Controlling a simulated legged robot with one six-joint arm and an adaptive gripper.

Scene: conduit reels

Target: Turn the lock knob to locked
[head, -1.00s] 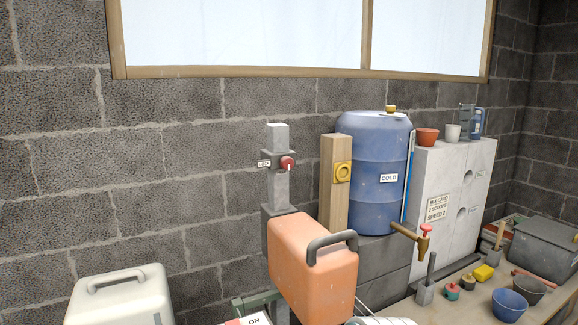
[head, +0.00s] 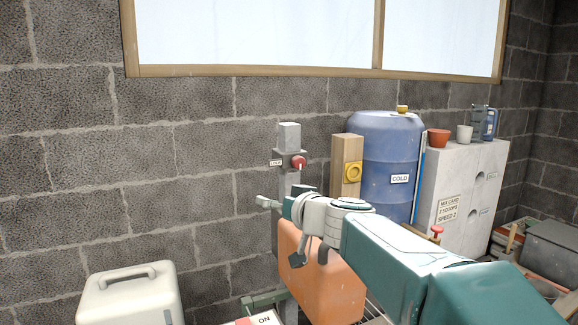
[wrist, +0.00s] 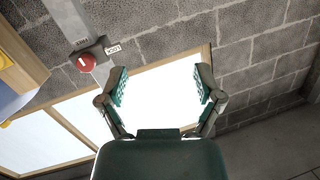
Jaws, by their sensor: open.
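The red lock knob (head: 299,162) sits on the grey post (head: 289,135), with a small white label (head: 276,162) to its left. A pale pointer mark shows on the knob, roughly upright in the head view. In the wrist view the knob (wrist: 87,62) appears tilted round, left of my gripper (wrist: 163,84), with two white labels by it. The gripper's fingers are spread wide with nothing between them. In the head view my gripper (head: 284,200) is below the knob and apart from it.
An orange can (head: 330,285) stands below, partly hidden by my arm. A wooden post with a yellow fitting (head: 352,172) and a blue COLD barrel (head: 388,150) stand right of the knob. A pale can (head: 128,295) is at lower left. The wall left of the post is bare.

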